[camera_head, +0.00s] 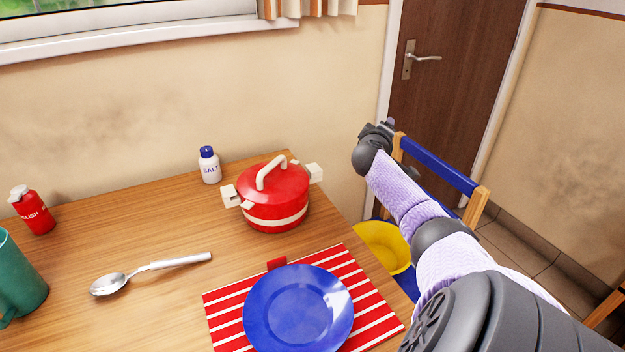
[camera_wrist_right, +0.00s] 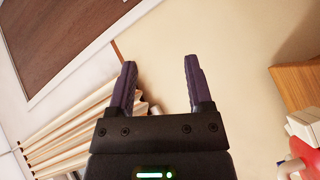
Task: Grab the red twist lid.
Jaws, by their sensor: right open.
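A red pot with a cream band stands near the table's back right corner, and its red lid (camera_head: 272,181) with a cream loop handle is on top. A small red piece (camera_head: 277,264) lies at the far edge of the blue plate; I cannot tell whether it is a twist lid. My right gripper (camera_head: 378,130) is raised to the right of the pot, beyond the table's edge. In the right wrist view the gripper (camera_wrist_right: 160,65) is open and empty, facing the wall. Part of the red pot (camera_wrist_right: 304,152) shows at the lower right there. My left gripper is out of view.
A blue plate (camera_head: 298,308) lies on a red striped mat (camera_head: 222,305). A spoon (camera_head: 150,272), a green mug (camera_head: 18,280), a relish bottle (camera_head: 37,212) and a salt shaker (camera_head: 209,166) stand or lie leftward. A blue-backed chair (camera_head: 440,165) is right of the table.

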